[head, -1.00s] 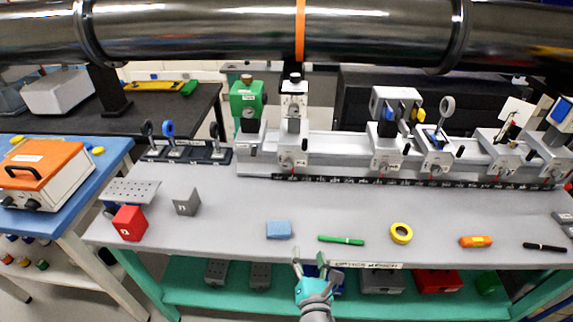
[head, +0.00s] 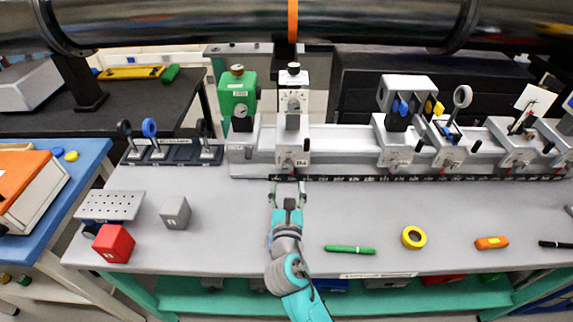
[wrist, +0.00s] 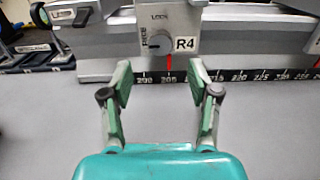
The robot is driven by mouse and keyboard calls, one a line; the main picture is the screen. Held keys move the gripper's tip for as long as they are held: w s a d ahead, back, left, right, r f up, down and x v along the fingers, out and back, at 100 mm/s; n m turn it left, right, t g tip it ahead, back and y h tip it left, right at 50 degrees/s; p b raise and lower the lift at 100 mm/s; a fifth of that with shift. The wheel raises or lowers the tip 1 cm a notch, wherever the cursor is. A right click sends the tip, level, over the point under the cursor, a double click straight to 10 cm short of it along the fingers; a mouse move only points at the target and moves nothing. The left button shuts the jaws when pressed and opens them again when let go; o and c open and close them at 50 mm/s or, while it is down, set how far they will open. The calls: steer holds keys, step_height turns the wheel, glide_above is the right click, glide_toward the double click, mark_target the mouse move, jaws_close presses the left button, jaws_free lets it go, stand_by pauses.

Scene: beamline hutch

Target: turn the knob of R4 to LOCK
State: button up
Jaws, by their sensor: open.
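The R4 carrier (head: 291,145) stands on the rail and bears a white mount. Its round grey knob (wrist: 158,43) is on the front face, beside the R4 label (wrist: 186,44). LOCK is printed above the knob and FREE runs up its left side. A pale mark on the knob seems to point left, toward FREE. The knob also shows small in the head view (head: 288,165). My gripper (wrist: 162,76) is open and empty. Its fingertips are in front of and below the knob, one to each side, apart from it. It also shows in the head view (head: 288,189).
The rail (head: 345,140) carries more carriers to the right. A green mount (head: 238,95) stands close left of R4. A red block (head: 114,243), grey block (head: 175,212), green pen (head: 350,250) and yellow tape (head: 413,237) lie on the bench. A dark pipe (head: 200,22) crosses above.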

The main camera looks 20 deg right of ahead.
mark_target(288, 168)
steer(key=x, duration=0.8)
steer(key=shift+w+d, duration=0.1)
steer(key=shift+w, duration=0.1)
jaws_close()
